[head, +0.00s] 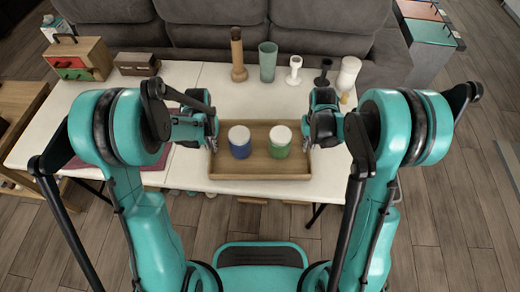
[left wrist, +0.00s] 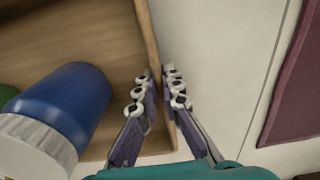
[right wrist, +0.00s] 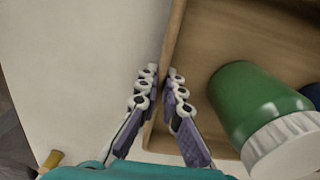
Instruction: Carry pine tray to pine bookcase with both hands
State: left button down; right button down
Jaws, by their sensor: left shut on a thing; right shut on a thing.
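The pine tray (head: 260,171) is at the front edge of the white table, looking about level; I cannot tell whether it touches the tabletop. It holds a blue jar (head: 240,148) and a green jar (head: 280,147), both upright with white lids. My left gripper (head: 212,140) is shut on the tray's left wall, with a finger on each side in the left wrist view (left wrist: 160,85). My right gripper (head: 307,140) is shut on the right wall, likewise in the right wrist view (right wrist: 160,88). A wooden piece of furniture (head: 14,102) shows at the left edge; I cannot tell whether it is the pine bookcase.
The white table (head: 215,90) carries a red-and-green drawer box (head: 80,62), a brown box (head: 137,65), a brown wooden mill (head: 238,58), a teal cup (head: 267,62) and several small items. A maroon mat (head: 154,174) lies left. A grey sofa (head: 280,14) stands behind. Floor is open right.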

pick_arm(q)
jog(key=shift+r, duration=0.15)
pick_arm(e)
jog(key=shift+r, duration=0.15)
